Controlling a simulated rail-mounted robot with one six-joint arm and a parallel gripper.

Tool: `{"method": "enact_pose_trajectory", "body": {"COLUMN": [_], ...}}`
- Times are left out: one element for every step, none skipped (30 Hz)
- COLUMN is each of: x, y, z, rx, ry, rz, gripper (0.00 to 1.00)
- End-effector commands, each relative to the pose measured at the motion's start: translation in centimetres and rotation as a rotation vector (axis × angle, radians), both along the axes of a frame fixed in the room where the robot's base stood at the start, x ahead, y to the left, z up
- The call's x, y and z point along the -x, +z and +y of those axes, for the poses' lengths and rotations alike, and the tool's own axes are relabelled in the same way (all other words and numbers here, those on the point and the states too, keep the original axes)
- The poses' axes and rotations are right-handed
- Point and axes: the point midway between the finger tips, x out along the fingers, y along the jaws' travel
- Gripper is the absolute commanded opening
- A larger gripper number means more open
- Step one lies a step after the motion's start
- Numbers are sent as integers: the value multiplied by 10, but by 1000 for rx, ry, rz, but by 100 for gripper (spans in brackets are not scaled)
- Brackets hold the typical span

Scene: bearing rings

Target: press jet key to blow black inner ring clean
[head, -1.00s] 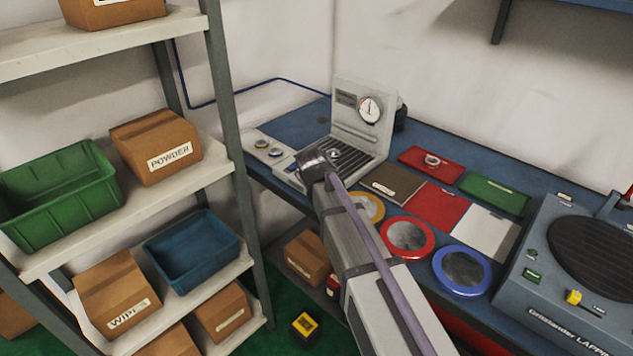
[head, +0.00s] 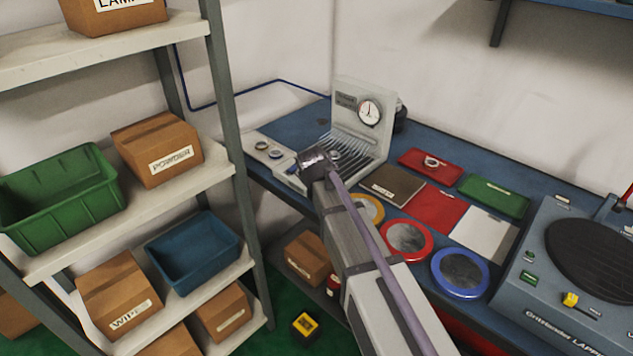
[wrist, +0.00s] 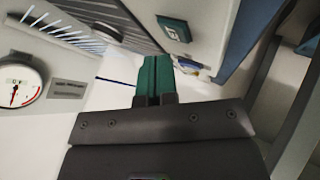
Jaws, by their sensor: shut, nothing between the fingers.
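The grey cleaning station (head: 355,103) with a round gauge stands at the back of the blue bench. A small ring (head: 335,155) lies on its slatted grate, partly hidden by my wrist; I cannot tell its colour for sure. In the wrist view, a dark green square key (wrist: 174,28) with a white mark sits on a grey face of the station; I cannot read its label. My gripper (wrist: 153,62) has its teal fingers together and empty, below and apart from the key in that picture. In the head view my wrist hides the fingers.
Another ring (head: 431,162) lies on a red tray. Yellow-, red- and blue-rimmed dishes (head: 461,271) stand at the bench front, beside flat mats. A lapping machine (head: 570,270) stands at the right, a shelf with boxes and bins at the left.

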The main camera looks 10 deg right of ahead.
Motion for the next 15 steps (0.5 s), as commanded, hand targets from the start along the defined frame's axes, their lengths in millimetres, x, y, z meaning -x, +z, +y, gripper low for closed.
{"method": "enact_pose_trajectory", "body": {"x": [0, 0, 0, 0, 0, 0, 0, 0, 0, 0, 0, 0, 0, 0, 0], "y": [0, 0, 2, 4, 6, 11, 14, 17, 22, 25, 28, 32, 35, 38, 42], "z": [0, 0, 0, 0, 0, 0, 0, 0, 0, 0, 0, 0, 0, 0, 0], "rx": [0, 0, 0, 0, 0, 0, 0, 0, 0, 0, 0, 0, 0, 0, 0], "ry": [0, 0, 0, 0, 0, 0, 0, 0, 0, 0, 0, 0, 0, 0, 0], "rz": [0, 0, 0, 0, 0, 0, 0, 0, 0, 0, 0, 0, 0, 0, 0], "gripper": [0, 0, 0, 0, 0, 0, 0, 0, 0, 0, 0, 0, 0, 0, 0]}}
